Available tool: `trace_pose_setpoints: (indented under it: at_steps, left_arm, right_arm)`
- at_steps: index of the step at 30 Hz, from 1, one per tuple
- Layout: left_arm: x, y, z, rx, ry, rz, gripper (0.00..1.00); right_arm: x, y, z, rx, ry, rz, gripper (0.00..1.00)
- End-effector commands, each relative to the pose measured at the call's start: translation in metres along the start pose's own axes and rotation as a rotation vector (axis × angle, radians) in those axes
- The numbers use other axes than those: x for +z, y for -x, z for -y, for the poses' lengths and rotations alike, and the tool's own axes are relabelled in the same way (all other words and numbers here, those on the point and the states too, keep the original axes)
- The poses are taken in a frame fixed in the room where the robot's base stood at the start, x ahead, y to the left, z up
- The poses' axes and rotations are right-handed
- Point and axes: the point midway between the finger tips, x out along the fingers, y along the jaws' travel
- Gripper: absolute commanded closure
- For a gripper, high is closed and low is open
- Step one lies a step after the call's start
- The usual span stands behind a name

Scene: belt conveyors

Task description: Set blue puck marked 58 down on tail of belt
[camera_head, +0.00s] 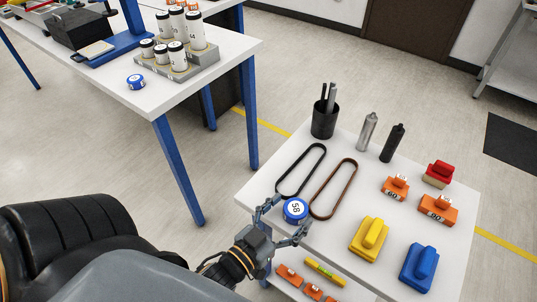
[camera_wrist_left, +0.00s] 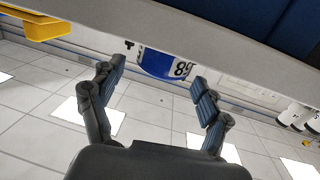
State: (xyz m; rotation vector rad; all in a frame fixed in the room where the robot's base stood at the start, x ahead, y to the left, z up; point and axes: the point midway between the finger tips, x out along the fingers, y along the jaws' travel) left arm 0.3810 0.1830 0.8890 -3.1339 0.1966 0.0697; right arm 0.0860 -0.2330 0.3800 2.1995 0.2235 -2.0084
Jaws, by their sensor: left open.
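The blue puck marked 58 (camera_head: 295,209) has a white label on top and sits at the near-left edge of the white table (camera_head: 262,190). In the left wrist view the puck (camera_wrist_left: 163,64) shows by the table's edge, just beyond the fingertips. My left gripper (camera_head: 289,217) is open, one finger on each side of the puck; it also shows in the left wrist view (camera_wrist_left: 158,78). I cannot tell whether a finger touches the puck. A black belt loop (camera_head: 281,182) and a brown belt loop (camera_head: 354,170) lie flat beyond it. My right gripper is not in view.
A black cup (camera_head: 324,124), two bottles (camera_head: 367,132) (camera_head: 392,143), orange blocks (camera_head: 438,209), a yellow block (camera_head: 366,245) and a blue block (camera_head: 417,271) stand on the table. Another white table (camera_head: 160,100) at upper left bears a second blue puck (camera_head: 136,82).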

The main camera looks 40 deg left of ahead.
Motion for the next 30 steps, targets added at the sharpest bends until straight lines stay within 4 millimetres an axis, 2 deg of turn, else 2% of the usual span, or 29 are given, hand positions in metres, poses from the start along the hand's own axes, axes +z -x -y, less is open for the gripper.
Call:
trace_pose_setpoints:
  at_steps: [3,9,15,19,26,28,29,30]
  left_arm:
    - [0.004,0.026,0.0,-0.001,0.001,0.006,0.23]
    - [0.003,0.066,0.0,-0.001,0.001,0.005,0.23]
    - [0.001,0.091,0.0,-0.001,-0.001,0.003,0.23]
    - [0.0,0.099,0.0,0.0,-0.001,0.0,0.23]
    - [0.001,0.1,0.0,-0.001,-0.001,0.002,0.23]
    - [0.013,0.099,0.0,-0.001,0.002,0.021,0.23]
    - [0.022,0.099,0.0,-0.002,0.005,0.039,0.23]
    - [0.041,0.098,-0.001,-0.003,0.009,0.071,0.23]
  right_arm:
    - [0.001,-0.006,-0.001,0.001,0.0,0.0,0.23]
    - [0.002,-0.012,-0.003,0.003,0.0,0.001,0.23]
    - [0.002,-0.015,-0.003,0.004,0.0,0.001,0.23]
    - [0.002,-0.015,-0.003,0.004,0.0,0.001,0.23]
    - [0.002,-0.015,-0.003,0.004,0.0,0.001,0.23]
    - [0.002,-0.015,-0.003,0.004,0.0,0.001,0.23]
    - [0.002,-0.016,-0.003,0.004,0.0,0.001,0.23]
    - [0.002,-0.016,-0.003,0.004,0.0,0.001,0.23]
